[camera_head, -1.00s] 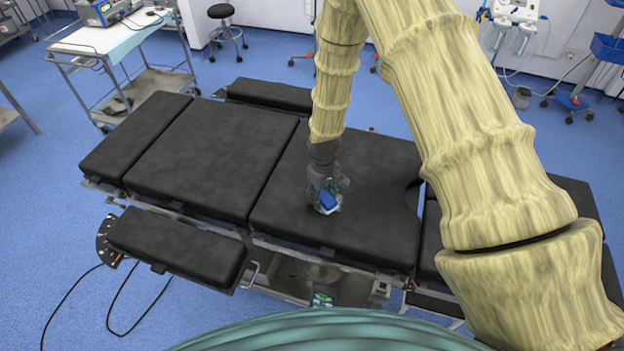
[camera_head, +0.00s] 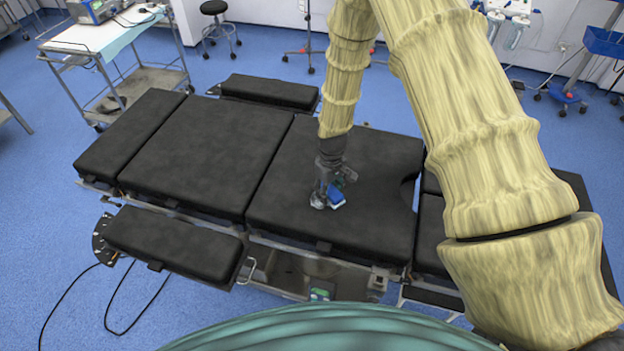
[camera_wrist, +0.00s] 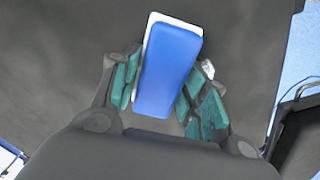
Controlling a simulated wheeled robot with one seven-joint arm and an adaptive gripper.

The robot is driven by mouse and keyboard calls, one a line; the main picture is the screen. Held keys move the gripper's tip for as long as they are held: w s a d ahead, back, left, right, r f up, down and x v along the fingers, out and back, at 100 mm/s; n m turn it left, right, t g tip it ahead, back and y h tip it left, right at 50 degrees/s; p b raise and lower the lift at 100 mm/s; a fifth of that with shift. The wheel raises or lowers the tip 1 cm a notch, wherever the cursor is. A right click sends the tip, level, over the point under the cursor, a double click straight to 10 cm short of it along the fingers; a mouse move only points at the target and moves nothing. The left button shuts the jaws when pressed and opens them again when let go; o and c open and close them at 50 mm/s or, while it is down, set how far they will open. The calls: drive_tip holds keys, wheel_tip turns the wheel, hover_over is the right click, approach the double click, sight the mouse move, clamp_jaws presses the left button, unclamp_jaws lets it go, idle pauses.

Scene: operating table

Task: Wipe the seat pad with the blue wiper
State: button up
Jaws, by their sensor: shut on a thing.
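The blue wiper (camera_head: 336,195), a blue block with a white edge, is held in my gripper (camera_head: 330,192) over the black seat pad (camera_head: 278,202). In the wrist view the wiper (camera_wrist: 169,70) sits tilted between the teal-padded fingers of my gripper (camera_wrist: 163,88), which are shut on it. The seat pad (camera_wrist: 70,60) fills most of the background there. The wiper's underside is hidden, and I cannot tell whether it touches the pad.
More black pads lie to the left, including a wide pad (camera_head: 207,155) and a side pad (camera_head: 170,245). The seat pad has a curved cut-out at its right edge. A metal cart (camera_head: 110,60) stands at the back left. My arm covers much of the right side.

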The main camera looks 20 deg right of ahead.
sight(337, 190)
drive_tip(key=shift+s+d, duration=0.6)
drive_tip(key=shift+d, duration=0.1)
drive_tip(key=shift+s+d+r+p, duration=0.15)
drive_tip(key=shift+r+p, duration=0.1)
drive_tip(key=shift+r, duration=0.3)
drive_tip(key=shift+w+d+r+p, duration=0.1)
drive_tip(key=shift+d+r+p, duration=0.1)
drive_tip(key=shift+r, duration=0.3)
drive_tip(key=shift+a+r+p, duration=0.15)
drive_tip(key=shift+r+p, duration=1.6)
drive_tip(key=shift+r, duration=1.15)
